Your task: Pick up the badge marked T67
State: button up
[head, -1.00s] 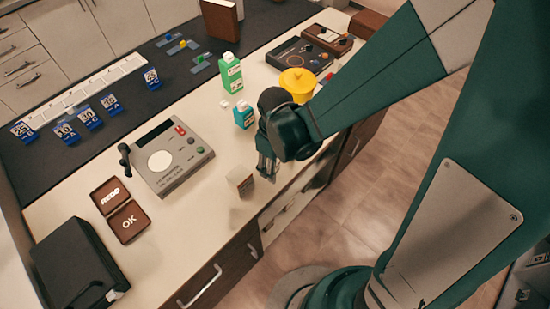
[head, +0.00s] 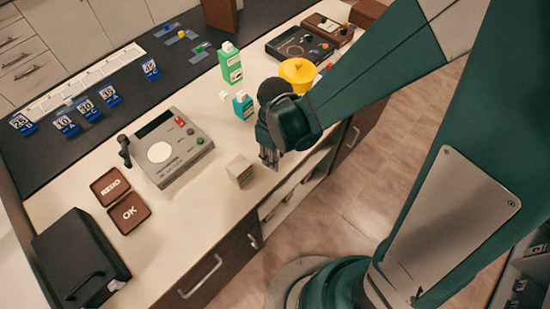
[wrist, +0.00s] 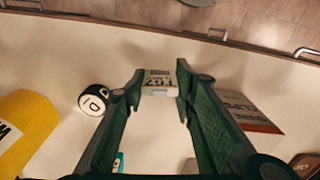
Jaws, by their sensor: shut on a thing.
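My gripper (head: 268,160) (wrist: 160,90) points down at the counter's front part. In the wrist view its two green fingers are shut on a small pale badge (wrist: 160,84) held between their tips. The badge has dark marking that appears upside down and looks like T67, though it is small and blurred. In the head view the badge cannot be made out at the fingertips. I cannot tell whether it still touches the counter.
A cream box (head: 240,170) stands left of the gripper. A teal carton (head: 243,106), green carton (head: 231,64) and yellow pot (head: 297,75) stand behind. A grey device (head: 172,150) is left; the counter's front edge is near.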

jog(key=shift+r+p, duration=1.05)
jog(key=shift+r, duration=3.95)
